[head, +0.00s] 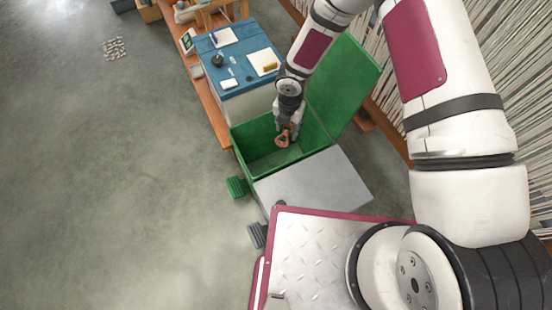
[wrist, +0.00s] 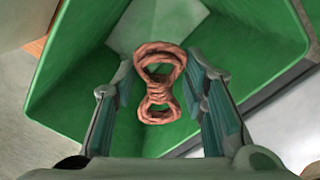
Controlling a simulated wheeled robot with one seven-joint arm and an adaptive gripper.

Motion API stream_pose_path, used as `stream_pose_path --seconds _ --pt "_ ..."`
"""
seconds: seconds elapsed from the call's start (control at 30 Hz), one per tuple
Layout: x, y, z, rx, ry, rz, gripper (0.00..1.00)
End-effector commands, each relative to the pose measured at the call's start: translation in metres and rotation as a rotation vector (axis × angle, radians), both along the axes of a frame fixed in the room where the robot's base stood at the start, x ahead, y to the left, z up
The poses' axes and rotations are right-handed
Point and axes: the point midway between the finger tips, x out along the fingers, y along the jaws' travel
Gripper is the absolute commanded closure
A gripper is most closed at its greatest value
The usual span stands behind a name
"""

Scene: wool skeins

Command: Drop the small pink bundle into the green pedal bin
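The small pink bundle (wrist: 158,88) is a twisted figure-eight skein between the two fingertips of my gripper (wrist: 160,70) in the wrist view. Its wider loop spans the gap and appears to touch both fingertips. In the head view the bundle (head: 283,138) hangs just below my gripper (head: 287,124), over the opening of the green pedal bin (head: 243,135). The bin's lid stands open at the right. The green inner walls of the bin (wrist: 75,75) surround the bundle in the wrist view. I see nothing else inside.
A blue-topped table (head: 205,50) with papers and small items stands behind the bin. A grey-topped bin (head: 310,185) is directly in front of it. Green (head: 237,187) and dark (head: 256,235) pedals stick out left. Shelves line the right; open floor lies left.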

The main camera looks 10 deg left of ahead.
Motion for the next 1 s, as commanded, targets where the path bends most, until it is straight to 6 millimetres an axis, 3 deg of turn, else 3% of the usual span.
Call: stream_pose_path --seconds 0.03,0.1,0.53,1.0 --pt "0.000 0.000 0.000 0.000 0.000 0.000 0.50" --pt "0.000 0.000 0.000 0.000 0.000 0.000 0.38" --pt "0.001 -0.001 0.009 0.000 -0.001 -0.001 0.38" --pt "0.001 0.000 0.097 0.000 -0.003 -0.002 0.38"
